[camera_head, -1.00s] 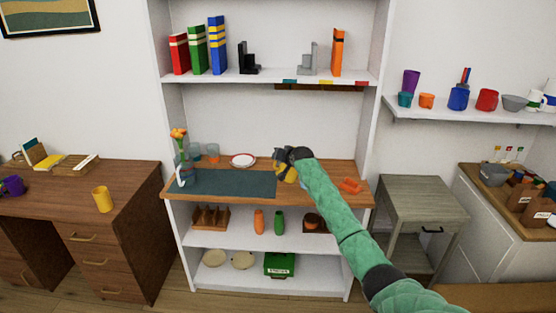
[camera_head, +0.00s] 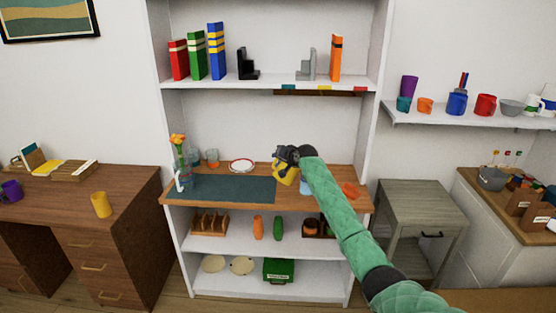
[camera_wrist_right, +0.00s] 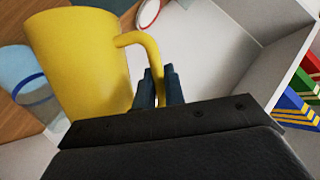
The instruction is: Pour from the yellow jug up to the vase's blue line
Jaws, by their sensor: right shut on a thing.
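The yellow jug (camera_head: 286,172) is in my right gripper (camera_head: 288,154) at the right part of the wooden shelf top. In the right wrist view, the fingers (camera_wrist_right: 158,88) are shut on the handle of the jug (camera_wrist_right: 82,62). A clear bluish vessel with a dark blue band (camera_wrist_right: 32,90) stands beside the jug there. A pale blue piece of a vessel (camera_head: 306,188) shows right of the jug in the head view, partly behind my arm. A clear vase with orange flowers (camera_head: 183,160) stands at the left end. My left gripper is out of view.
An orange item (camera_head: 351,190) lies at the right. A shelf with books (camera_head: 215,50) is above.

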